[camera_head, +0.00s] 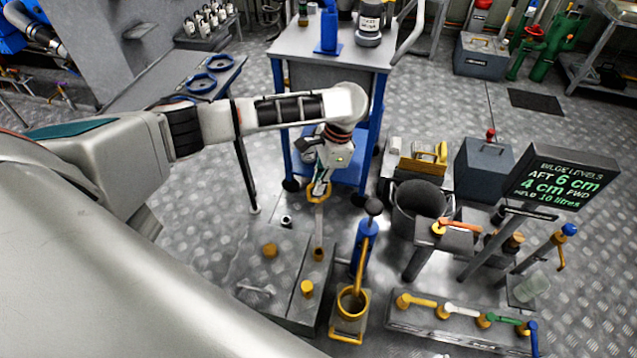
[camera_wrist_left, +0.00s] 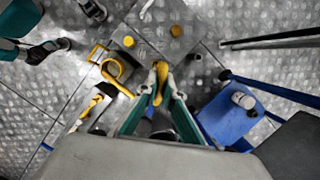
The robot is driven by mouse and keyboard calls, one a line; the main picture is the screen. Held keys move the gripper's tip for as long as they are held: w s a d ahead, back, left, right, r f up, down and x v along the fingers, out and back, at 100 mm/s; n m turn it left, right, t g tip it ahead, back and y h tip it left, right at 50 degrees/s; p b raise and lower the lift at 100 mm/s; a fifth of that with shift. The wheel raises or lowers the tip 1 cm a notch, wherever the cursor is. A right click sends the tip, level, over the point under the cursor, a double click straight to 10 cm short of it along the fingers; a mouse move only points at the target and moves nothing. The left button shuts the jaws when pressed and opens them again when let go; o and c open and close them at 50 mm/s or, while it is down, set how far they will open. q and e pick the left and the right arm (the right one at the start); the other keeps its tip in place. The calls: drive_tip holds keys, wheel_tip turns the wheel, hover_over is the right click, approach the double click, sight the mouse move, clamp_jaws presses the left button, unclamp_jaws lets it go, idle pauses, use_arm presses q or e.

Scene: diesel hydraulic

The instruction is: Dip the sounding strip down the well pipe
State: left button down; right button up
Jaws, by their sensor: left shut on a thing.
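My left gripper (camera_head: 319,186) points down above the deck. It is shut on the yellow-orange handle (camera_head: 318,192) of what looks like the sounding strip. A narrow tan length (camera_head: 318,235) runs down below it toward the grey deck box (camera_head: 312,275). I cannot tell whether its lower end is inside a pipe or in front of one. In the left wrist view the yellow handle (camera_wrist_left: 158,82) sits between the green-edged fingers (camera_wrist_left: 165,90). My right gripper is not in view.
A blue hand pump (camera_head: 363,245) with a yellow pot (camera_head: 352,302) stands right of the box. A dark bucket (camera_head: 418,205), the bilge level sign (camera_head: 562,182) and a coloured valve rack (camera_head: 460,322) lie further right. A blue trolley (camera_head: 330,50) stands behind.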

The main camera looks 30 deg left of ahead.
sight(319, 200)
use_arm(q)
drive_tip(key=shift+r+p, duration=0.35)
drive_tip(key=shift+p, duration=0.55)
wheel_tip(319, 200, down, 3)
drive_tip(key=shift+f+b, duration=0.2)
drive_tip(key=shift+b, duration=0.3)
drive_tip(key=shift+f, duration=1.2)
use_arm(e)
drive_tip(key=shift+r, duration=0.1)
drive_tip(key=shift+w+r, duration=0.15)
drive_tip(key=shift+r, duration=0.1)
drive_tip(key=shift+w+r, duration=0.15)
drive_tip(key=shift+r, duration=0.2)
use_arm(q)
drive_tip(key=shift+p, duration=0.8)
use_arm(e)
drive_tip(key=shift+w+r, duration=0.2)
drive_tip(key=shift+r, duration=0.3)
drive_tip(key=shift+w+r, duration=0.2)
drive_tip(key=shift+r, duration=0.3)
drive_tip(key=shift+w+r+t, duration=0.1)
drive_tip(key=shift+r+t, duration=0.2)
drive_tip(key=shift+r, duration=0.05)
